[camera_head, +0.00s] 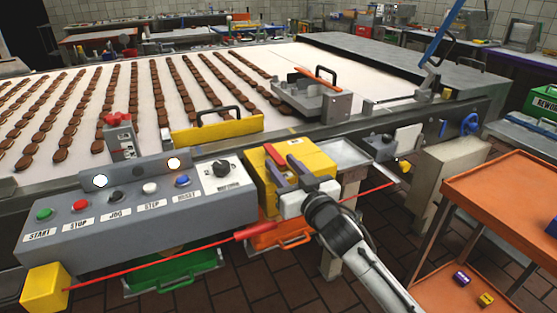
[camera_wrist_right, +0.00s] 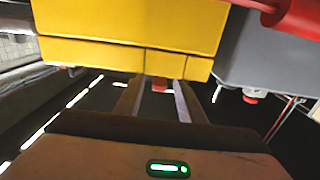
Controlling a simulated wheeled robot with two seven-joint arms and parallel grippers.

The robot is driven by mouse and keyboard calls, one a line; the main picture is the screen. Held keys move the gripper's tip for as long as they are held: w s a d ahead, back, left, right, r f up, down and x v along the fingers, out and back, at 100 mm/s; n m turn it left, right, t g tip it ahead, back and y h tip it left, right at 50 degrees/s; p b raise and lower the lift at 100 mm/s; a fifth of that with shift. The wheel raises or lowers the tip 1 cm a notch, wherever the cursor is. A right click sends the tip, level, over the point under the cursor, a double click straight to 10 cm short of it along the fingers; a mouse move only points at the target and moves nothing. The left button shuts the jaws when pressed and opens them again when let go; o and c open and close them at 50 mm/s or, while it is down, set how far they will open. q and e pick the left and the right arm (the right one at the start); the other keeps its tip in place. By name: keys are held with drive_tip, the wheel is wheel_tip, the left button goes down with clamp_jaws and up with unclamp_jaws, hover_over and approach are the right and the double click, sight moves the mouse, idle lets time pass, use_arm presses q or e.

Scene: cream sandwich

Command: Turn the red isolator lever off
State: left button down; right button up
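A yellow box (camera_head: 312,160), beside the grey control panel, carries a red lever (camera_head: 272,154) on its near side, partly hidden by my gripper. My right gripper (camera_head: 283,165) is right in front of this box, its fingers pointing up at it and spread apart. In the right wrist view the yellow box (camera_wrist_right: 130,22) fills the top. A small red piece (camera_wrist_right: 160,84), likely the lever's end, shows between the two open fingers (camera_wrist_right: 158,98). I cannot tell whether either finger touches it. My left gripper is not in view.
The grey panel (camera_head: 110,215) has several buttons and a black rotary knob. A red pull cord with a thick red grip (camera_head: 255,232) runs below the box, close to my right arm. An orange cart (camera_head: 510,190) stands at the right. A conveyor (camera_head: 225,80) with brown biscuits lies behind.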

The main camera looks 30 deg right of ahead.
sight(274, 158)
drive_tip(key=shift+w, duration=1.4)
clamp_jaws()
drive_tip(key=shift+d, duration=0.15)
